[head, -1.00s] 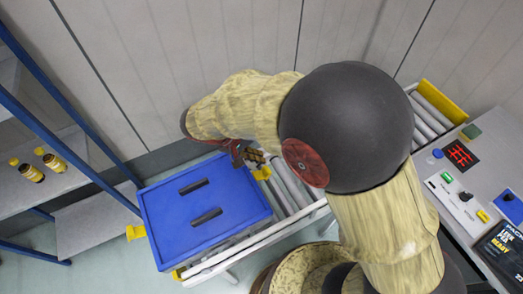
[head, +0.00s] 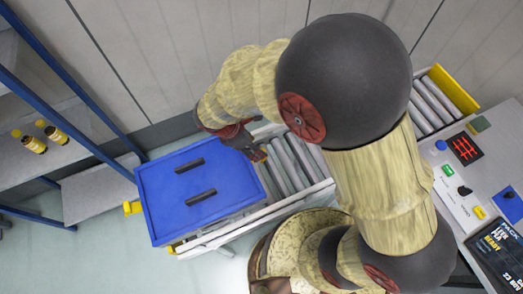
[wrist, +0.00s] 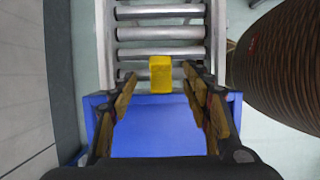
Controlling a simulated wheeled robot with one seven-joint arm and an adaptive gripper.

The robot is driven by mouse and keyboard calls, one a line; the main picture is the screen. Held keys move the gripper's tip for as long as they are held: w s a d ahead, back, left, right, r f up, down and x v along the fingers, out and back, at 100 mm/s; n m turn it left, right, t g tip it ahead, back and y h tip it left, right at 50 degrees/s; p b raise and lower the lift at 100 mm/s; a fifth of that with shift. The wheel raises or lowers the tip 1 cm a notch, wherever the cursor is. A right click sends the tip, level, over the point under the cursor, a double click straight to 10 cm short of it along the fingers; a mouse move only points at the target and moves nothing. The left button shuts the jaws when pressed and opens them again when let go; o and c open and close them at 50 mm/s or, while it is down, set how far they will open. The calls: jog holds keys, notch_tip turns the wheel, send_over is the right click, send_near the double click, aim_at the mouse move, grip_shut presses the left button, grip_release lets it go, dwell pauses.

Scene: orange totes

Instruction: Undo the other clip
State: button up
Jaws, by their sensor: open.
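A blue tote lid (head: 172,200) with two dark slots sits on the roller conveyor; its blue top also shows in the wrist view (wrist: 160,143). One yellow clip (head: 132,207) sticks out at the lid's left side. The other yellow clip (wrist: 161,72) stands at the lid's conveyor-side edge in the wrist view. My gripper (wrist: 160,88) is open, with one finger on each side of this clip and a gap on both sides. In the head view my gripper (head: 257,149) is at the lid's right edge and hides that clip.
Conveyor rollers (head: 292,165) run right from the tote to a yellow end stop (head: 453,90). A bench (head: 490,150) with buttons and a screen stands at the right. A blue-framed shelf (head: 75,125) with bottles (head: 34,143) stands at the left. A wall is behind.

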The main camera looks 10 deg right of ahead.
jog(key=b+x, duration=0.1)
jog(key=x, duration=0.6)
jog(key=shift+f, duration=0.1)
jog(key=shift+c, duration=0.4)
jog(key=c, duration=1)
